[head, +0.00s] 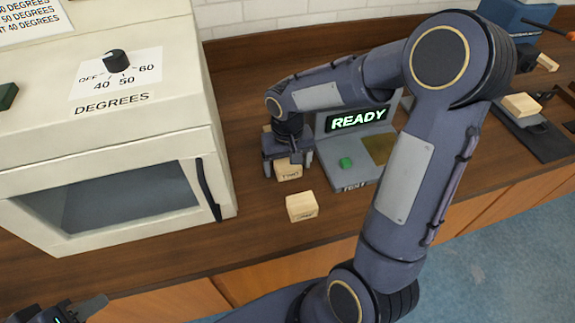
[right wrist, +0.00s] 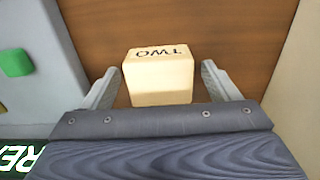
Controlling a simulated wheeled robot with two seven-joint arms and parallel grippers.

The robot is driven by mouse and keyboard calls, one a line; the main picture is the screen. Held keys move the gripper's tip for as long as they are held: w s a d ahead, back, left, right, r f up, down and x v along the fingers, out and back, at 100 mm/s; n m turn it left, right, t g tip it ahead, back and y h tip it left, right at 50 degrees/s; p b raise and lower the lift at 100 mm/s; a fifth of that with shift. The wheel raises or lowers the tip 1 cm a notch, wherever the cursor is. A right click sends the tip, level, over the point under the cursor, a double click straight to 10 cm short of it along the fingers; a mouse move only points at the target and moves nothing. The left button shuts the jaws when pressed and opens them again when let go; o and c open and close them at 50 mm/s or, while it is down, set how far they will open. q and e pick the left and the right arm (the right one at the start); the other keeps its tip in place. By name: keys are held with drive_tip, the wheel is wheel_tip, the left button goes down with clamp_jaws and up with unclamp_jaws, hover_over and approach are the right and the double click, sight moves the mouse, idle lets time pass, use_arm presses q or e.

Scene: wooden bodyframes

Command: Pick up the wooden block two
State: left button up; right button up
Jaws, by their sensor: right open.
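The wooden block two (head: 289,173) is a pale cube on the wooden counter, between the white oven and the READY device. My right gripper (head: 287,160) is over it, pointing down, and hides part of it. In the right wrist view the block (right wrist: 158,78) shows its printed TWO upside down. It sits between the fingers of my open right gripper (right wrist: 162,82), with a small gap on each side. My left gripper (head: 75,309) is at the lower left edge, partly cut off, and its opening is unclear.
Another pale block (head: 302,207) lies nearer the front. A white oven (head: 130,150) stands at left. The READY device (head: 342,184), with a green button (head: 346,162), stands close at right. A block (head: 520,105) rests on dark equipment at far right.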

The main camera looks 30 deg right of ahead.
drive_tip(key=c, duration=1.1)
drive_tip(key=shift+r, duration=0.15)
